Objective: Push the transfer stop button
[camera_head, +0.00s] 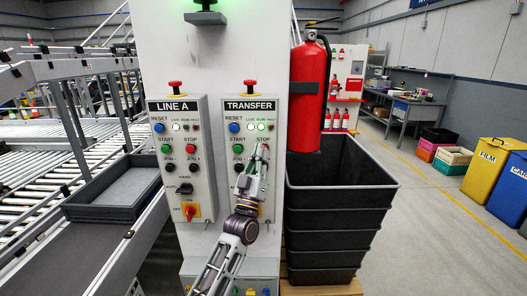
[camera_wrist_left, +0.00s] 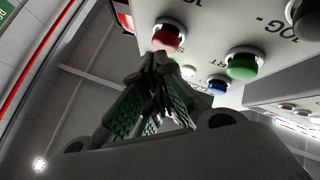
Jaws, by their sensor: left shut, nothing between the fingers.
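The TRANSFER panel (camera_head: 251,108) is a grey box on the white column. It has a blue reset button (camera_head: 234,127), a green start button (camera_head: 238,149) and a red mushroom knob (camera_head: 250,84) on top. My left gripper (camera_head: 263,149) is shut and empty in front of its STOP position, and largely hides the stop button there. In the left wrist view the red stop button (camera_wrist_left: 167,36) is right at the fingertips of my left gripper (camera_wrist_left: 160,62). I cannot tell whether they touch. The green button (camera_wrist_left: 242,66) sits beside it. My right gripper is not in view.
A similar LINE A panel (camera_head: 179,107) stands to the left on the same column. A red fire extinguisher (camera_head: 309,90) hangs on the column's right side above stacked black crates (camera_head: 328,218). Roller conveyors with a grey tray (camera_head: 92,206) are at left. The floor at right is open.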

